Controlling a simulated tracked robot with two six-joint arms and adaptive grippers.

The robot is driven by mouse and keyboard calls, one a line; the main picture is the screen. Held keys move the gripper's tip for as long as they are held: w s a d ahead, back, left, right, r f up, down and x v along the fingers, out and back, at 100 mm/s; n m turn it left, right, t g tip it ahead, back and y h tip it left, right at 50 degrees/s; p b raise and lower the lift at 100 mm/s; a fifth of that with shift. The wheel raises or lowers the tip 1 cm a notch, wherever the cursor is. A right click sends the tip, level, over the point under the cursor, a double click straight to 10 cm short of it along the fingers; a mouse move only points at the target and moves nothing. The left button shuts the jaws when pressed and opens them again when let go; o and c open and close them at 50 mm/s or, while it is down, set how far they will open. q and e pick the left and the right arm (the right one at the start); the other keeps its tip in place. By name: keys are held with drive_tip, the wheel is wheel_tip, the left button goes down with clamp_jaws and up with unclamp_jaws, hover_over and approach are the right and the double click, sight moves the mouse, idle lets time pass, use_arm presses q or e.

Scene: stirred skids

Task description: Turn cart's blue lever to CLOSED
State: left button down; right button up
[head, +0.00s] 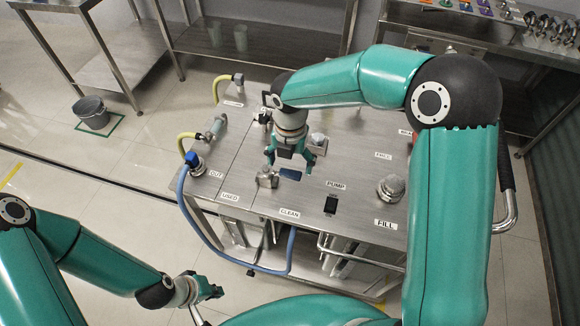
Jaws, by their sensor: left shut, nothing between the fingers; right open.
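The steel cart (240,180) stands in the middle of the head view, with labels such as OUT, USED, CLEAN, PUMP and FILL on its top. A small flat blue piece (291,174) shows beside a metal fitting (267,178); it may be the blue lever, but its shape and setting are unclear. A blue fitting (193,161) also sits by the OUT label. My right gripper (290,164) points down, open, above the blue piece and partly hides that area. I cannot tell whether it touches. My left gripper (212,291) is shut and empty, low at the left, clear of the cart.
A blue hose (192,215) loops down the cart's left front. Yellow hose ends (186,138) stick out at its left edge. A black PUMP switch (331,205) and a round cap (390,188) stand nearby. A grey bucket (92,112) is on the floor at left.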

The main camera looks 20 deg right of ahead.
sight(290, 173)
drive_tip(key=shift+f, duration=1.45)
drive_tip(key=shift+s, duration=0.1)
drive_tip(key=c, duration=1.6)
